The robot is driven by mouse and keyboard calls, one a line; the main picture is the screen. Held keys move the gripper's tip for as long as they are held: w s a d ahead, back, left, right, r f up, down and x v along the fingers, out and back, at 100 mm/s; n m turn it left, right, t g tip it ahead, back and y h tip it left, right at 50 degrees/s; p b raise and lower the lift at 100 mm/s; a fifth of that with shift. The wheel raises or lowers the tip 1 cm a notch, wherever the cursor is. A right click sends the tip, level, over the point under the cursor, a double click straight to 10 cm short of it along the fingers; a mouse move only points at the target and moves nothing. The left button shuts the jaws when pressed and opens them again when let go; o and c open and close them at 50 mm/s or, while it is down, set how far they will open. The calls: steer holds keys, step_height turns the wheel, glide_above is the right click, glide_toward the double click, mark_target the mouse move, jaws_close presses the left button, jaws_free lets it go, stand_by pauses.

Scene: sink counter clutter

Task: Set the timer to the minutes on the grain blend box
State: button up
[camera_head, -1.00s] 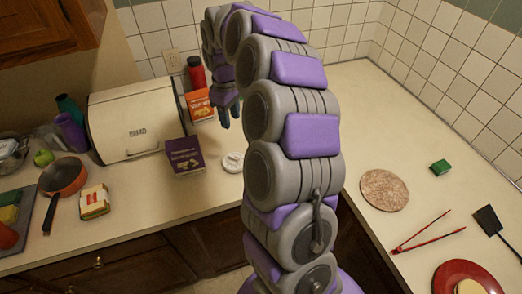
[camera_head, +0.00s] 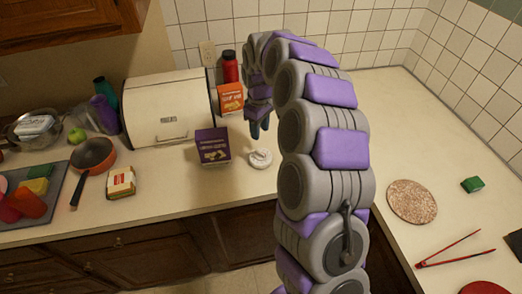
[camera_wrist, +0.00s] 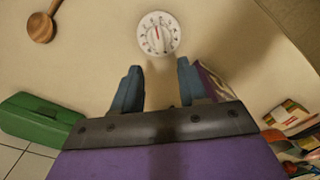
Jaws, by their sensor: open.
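The timer (camera_head: 260,158) is a small white round dial lying on the counter. In the wrist view the timer (camera_wrist: 158,33) shows its face, marks around the rim and a pointer near the top; the numbers are too small to read. My gripper (camera_head: 259,128) is above and behind it, pointing down. In the wrist view my gripper (camera_wrist: 158,85) is open and empty, with the timer beyond its fingertips. A purple box (camera_head: 213,148) stands left of the timer, and an orange box (camera_head: 230,99) stands behind. Their print is too small to tell which is the grain blend box.
A cream bread box (camera_head: 165,112) and red bottle (camera_head: 230,66) stand behind. The wrist view shows a wooden spoon (camera_wrist: 42,26) and green object (camera_wrist: 35,118). Counter around the timer is mostly clear.

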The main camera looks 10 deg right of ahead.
mark_target(261, 151)
step_height(261, 151, down, 10)
steer(key=shift+d+f+b, duration=0.1)
steer(key=shift+b, duration=0.8)
steer(key=shift+c, duration=0.2)
jaws_close()
